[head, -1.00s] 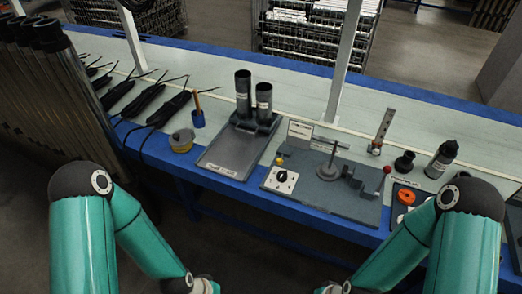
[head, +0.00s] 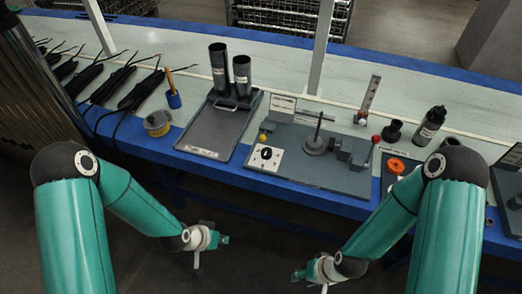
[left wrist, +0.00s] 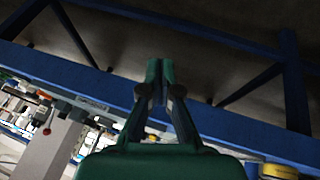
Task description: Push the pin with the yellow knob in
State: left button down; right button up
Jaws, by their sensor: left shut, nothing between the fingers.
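The pin's yellow knob (head: 263,138) shows in the head view at the left edge of the grey fixture plate (head: 310,180), behind a white panel with a black dial (head: 266,153). The pin's shaft is too small to make out. My left gripper (head: 222,240) is shut and empty, in front of the bench and apart from the knob. Its closed fingers (left wrist: 160,70) also show in the left wrist view, where I cannot make out the yellow knob. My right gripper (head: 297,275) is in front of the bench at the lower right; its finger opening is unclear.
The plate also bears a round stand with a rod (head: 314,143) and a red-knobbed lever (head: 374,148). A tray (head: 207,135) with two dark tubes stands to the left, with a tape roll (head: 157,123) beyond. An orange ring (head: 395,166) lies right. The space before the bench is free.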

pick_arm(q)
jog(key=w+d+f+m+t+h+b, duration=0.15)
jog(key=w+m+t+b, duration=0.4)
jog(key=w, duration=0.75)
jog(key=m+t+h+b, duration=0.3)
jog(key=m+b, duration=0.9)
jog(key=m, duration=0.2)
send_near(260, 148)
jog(key=shift+a+r+g, duration=0.15)
jog(key=shift+r, duration=0.35)
jog(key=shift+a+r+g, duration=0.1)
jog(key=shift+a+r, duration=0.05)
jog(key=shift+r, duration=0.3)
jog(key=shift+w+d+r+h, duration=0.1)
jog(key=shift+w+h, duration=0.05)
jog(key=shift+h, duration=0.1)
jog(key=shift+r, duration=0.25)
pick_arm(e)
notch_tip(260, 148, down, 20)
pick_arm(q)
jog(key=shift+x, duration=5.1)
